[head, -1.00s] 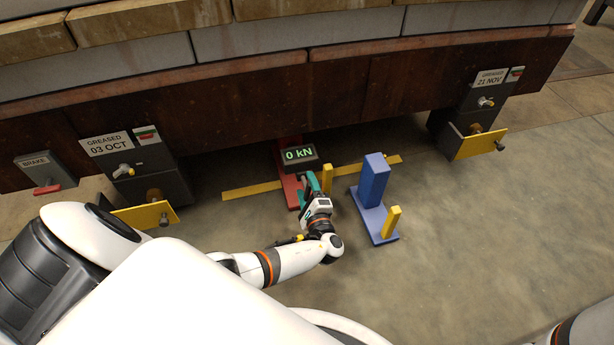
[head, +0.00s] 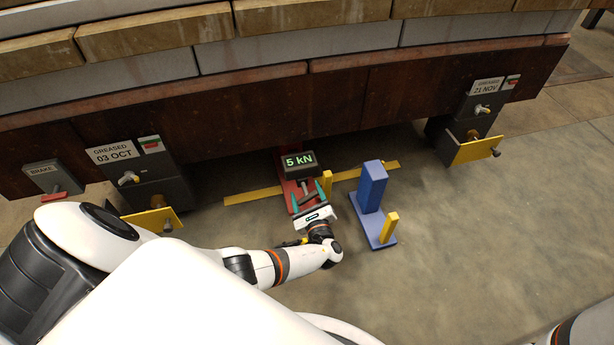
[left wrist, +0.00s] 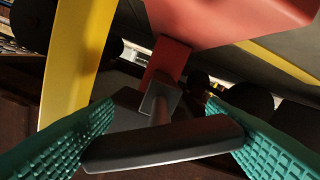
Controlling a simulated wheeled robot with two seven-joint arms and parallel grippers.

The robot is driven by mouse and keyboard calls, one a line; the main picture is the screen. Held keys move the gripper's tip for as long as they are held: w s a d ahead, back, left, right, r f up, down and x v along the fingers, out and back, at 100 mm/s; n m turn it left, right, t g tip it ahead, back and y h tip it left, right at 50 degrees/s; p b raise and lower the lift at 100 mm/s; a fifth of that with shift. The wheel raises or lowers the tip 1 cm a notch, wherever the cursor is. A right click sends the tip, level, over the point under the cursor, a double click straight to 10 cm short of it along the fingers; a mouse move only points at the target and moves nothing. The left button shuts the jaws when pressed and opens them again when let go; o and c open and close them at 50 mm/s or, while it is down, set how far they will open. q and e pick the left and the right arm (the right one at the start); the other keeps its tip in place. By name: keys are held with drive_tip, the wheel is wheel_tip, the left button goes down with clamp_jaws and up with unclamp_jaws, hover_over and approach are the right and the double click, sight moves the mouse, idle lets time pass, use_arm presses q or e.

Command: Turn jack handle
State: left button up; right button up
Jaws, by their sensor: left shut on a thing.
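The red jack (head: 284,170) stands on the floor at the beam's lower edge, with a black readout (head: 299,162) showing 5 kN. Its dark T-shaped handle (left wrist: 165,145) points toward me, with a shaft running back to the red body in the left wrist view. My left gripper (head: 308,194) has its teal fingers on either side of the handle's crossbar and is shut on it by the bar's two ends. My right gripper is out of view.
A blue stand (head: 371,188) with a yellow post (head: 389,227) is close to the right. A yellow strip (head: 250,198) lies on the floor. Dark bearing housings with yellow plates (head: 152,219) flank the jack. The floor at front right is clear.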

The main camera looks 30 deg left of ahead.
use_arm(q)
drive_tip(key=shift+m, duration=0.4)
drive_tip(key=o, duration=0.7)
drive_tip(key=shift+s+f, duration=0.1)
